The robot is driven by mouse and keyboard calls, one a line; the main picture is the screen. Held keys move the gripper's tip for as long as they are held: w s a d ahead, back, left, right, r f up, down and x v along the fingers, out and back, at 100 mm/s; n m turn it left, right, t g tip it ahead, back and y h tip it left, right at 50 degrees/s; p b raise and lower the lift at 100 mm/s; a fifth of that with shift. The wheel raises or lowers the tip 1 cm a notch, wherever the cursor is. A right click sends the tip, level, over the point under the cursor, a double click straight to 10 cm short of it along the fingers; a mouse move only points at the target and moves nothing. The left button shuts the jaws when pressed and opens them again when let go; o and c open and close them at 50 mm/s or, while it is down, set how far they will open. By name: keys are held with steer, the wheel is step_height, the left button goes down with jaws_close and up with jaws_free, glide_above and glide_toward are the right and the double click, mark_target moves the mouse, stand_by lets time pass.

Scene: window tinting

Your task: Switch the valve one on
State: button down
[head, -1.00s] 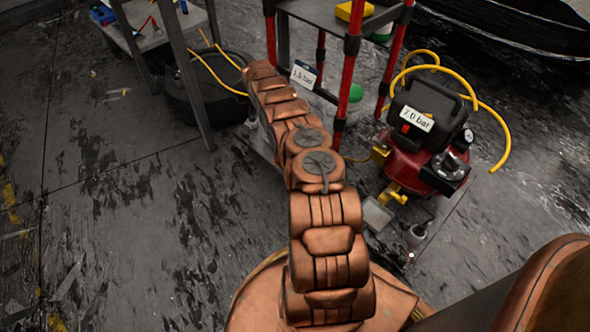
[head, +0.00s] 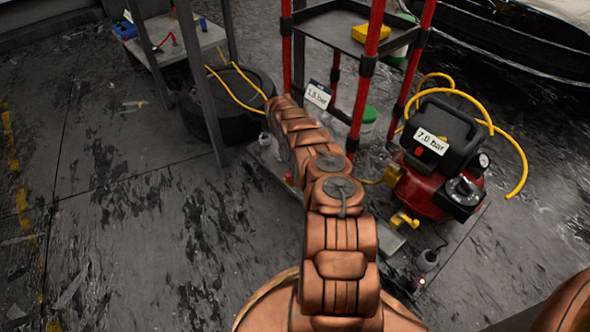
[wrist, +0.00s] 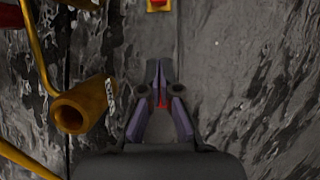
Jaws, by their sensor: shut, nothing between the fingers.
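My gripper (wrist: 157,75) is shut and points up the wrist view over a dark grey streaked surface. A small red piece (wrist: 163,102) shows between the finger linkages, partly hidden; I cannot tell what it belongs to. A yellow fitting with a red top (wrist: 158,5) is cut off at the top edge, beyond the fingertips. I cannot tell which part is valve one. In the head view my arm hides the gripper.
A red-black compressor (head: 428,190) labelled 7.0 bar, with a yellow hose (head: 516,150), stands right of my arm. A red-post shelf (head: 372,70) stands behind it, near a 1.5 bar label (head: 317,95). A tyre (head: 225,120) lies left. The left floor is mostly clear.

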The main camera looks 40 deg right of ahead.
steer(key=b+x, duration=0.1)
steer(key=x, duration=0.4)
steer(key=shift+f, duration=0.15)
steer(key=shift+s, duration=0.3)
steer(key=shift+s+a+b, duration=0.1)
steer(key=shift+s+b, duration=0.65)
steer(key=shift+s, duration=0.95)
steer(key=s+p, duration=0.2)
steer(key=s, duration=0.1)
steer(key=shift+r+p, duration=0.3)
steer(key=shift+p, duration=0.05)
steer(key=shift+s+f, duration=0.15)
steer(key=shift+s, duration=0.15)
